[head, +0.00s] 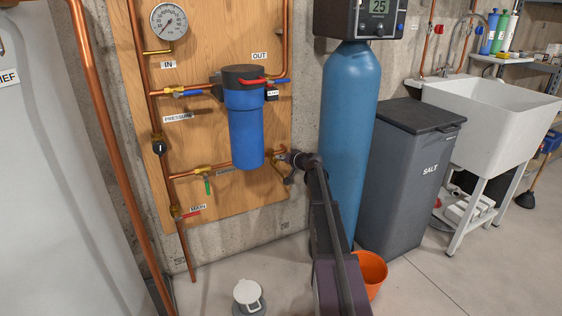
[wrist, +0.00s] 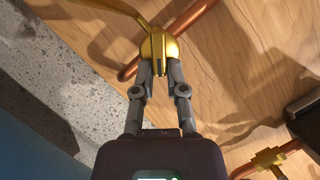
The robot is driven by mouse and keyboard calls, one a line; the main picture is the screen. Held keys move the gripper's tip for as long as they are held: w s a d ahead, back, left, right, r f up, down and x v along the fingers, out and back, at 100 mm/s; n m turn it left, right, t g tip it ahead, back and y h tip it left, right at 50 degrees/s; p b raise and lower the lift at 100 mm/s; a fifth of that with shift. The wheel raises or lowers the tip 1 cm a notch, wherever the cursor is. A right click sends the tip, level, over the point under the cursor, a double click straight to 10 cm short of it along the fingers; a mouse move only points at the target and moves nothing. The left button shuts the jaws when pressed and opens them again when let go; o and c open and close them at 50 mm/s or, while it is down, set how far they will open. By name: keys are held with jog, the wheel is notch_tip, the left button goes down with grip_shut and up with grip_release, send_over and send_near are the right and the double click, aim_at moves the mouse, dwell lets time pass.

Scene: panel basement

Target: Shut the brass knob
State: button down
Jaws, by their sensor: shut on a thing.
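The brass knob (wrist: 158,46) shows at the top middle of the wrist view, rounded and yellow, on a copper pipe in front of the wooden board. My gripper (wrist: 160,70) has its two grey fingers closed on the knob, one on each side. In the head view my gripper (head: 290,157) reaches the pipe at the lower right of the board. There the knob is mostly hidden by the gripper and too small to make out.
A blue filter housing (head: 245,125) hangs just left of my gripper. A tall blue tank (head: 349,120) stands close on the right. An orange bucket (head: 372,270) and a white-lidded container (head: 248,293) stand on the floor. A grey salt bin (head: 405,180) is farther right.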

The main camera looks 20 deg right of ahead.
jog(key=m+y+b, duration=0.1)
jog(key=m+b, duration=0.1)
jog(key=f+m+t+y+b, duration=0.1)
jog(key=m+b, duration=0.1)
jog(key=m, duration=0.1)
jog(key=w+m+t+y+b, duration=0.1)
jog(key=m+b, duration=0.1)
jog(key=m, duration=0.1)
jog(key=shift+d+f+y+b, duration=0.2)
jog(key=shift+f+y+b, duration=0.05)
jog(key=shift+y+b, duration=0.05)
jog(key=shift+m, duration=0.3)
jog(key=c, duration=0.7)
grip_release()
jog(key=shift+s+d, duration=0.1)
jog(key=shift+s, duration=0.2)
jog(key=shift+v, duration=5.9)
jog(key=shift+f, duration=0.2)
